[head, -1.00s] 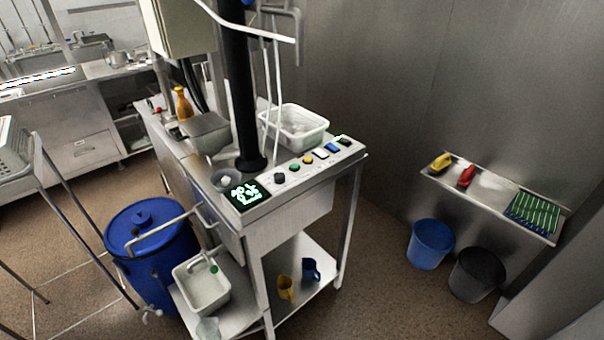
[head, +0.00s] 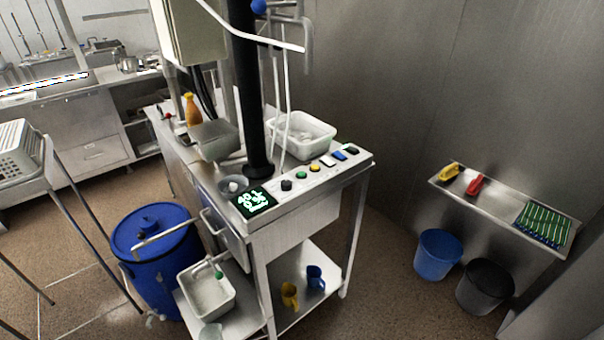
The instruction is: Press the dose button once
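The control strip runs along the front edge of a steel machine table. On it are a black knob (head: 286,185), a green button (head: 301,175), a yellow button (head: 314,168), a white button (head: 327,161), a blue button (head: 339,155) and a black button (head: 351,149). I cannot read any label that tells which is the dose button. A lit display (head: 255,200) with green characters is at the strip's left end. Neither of my grippers is in the head view.
A white tub (head: 302,136) and a small steel bowl (head: 233,185) stand on the table. A blue drum (head: 155,250) is at its left, a perforated basket (head: 22,150) at far left. A wall shelf (head: 500,210) and blue bucket (head: 438,254) are right. Floor between is clear.

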